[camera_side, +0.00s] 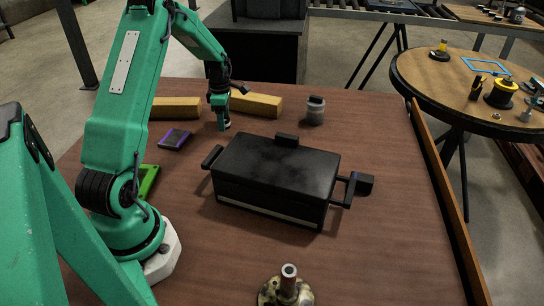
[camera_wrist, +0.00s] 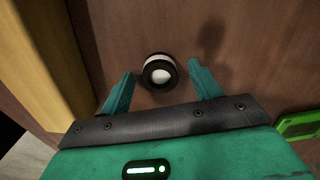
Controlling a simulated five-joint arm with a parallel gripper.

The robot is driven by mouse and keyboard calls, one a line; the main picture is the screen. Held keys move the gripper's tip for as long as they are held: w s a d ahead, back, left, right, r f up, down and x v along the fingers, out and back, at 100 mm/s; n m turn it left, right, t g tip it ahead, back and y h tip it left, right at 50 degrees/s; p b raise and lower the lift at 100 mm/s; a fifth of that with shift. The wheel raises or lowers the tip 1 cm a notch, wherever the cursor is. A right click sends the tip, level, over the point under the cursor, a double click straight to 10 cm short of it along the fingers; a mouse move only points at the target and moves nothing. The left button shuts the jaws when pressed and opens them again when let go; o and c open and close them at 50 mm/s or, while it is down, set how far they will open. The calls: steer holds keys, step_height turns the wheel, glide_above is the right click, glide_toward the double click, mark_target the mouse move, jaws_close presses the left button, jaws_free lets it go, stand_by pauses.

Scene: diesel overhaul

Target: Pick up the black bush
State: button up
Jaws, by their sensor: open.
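The black bush (camera_wrist: 160,71) shows in the wrist view as a short round black piece with a pale band and a pale centre. It sits on the brown table, ahead of and between the two green fingers of my gripper (camera_wrist: 160,88). The fingers are apart, and nothing is held. A gap of table shows between the bush and each finger. In the side view my gripper (camera_side: 221,124) hangs low over the table behind the black box; I cannot make out the bush there.
The black lidded box (camera_side: 275,180) with side handles stands close in front of my gripper. Yellow blocks (camera_side: 257,105) lie behind it. A grey cylinder with a black top (camera_side: 315,112) stands to the right, and a purple-edged dark piece (camera_side: 174,139) lies left. The table's front right is clear.

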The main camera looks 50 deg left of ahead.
steer(key=c, duration=1.2)
steer(key=shift+r, duration=0.15)
steer(key=shift+r, duration=0.6)
steer(key=r, duration=0.3)
steer(key=shift+w+d+r, duration=0.1)
steer(key=shift+d, duration=0.25)
steer(key=d+r, duration=0.2)
steer(key=d, duration=0.1)
steer(key=w+d+r, duration=0.1)
steer(key=d+r, duration=0.1)
steer(key=d, duration=0.2)
steer(key=d+r, duration=0.2)
steer(key=d, duration=0.1)
steer(key=shift+w+d+r, duration=0.2)
steer(key=shift+w+d, duration=0.05)
steer(key=shift+d, duration=0.15)
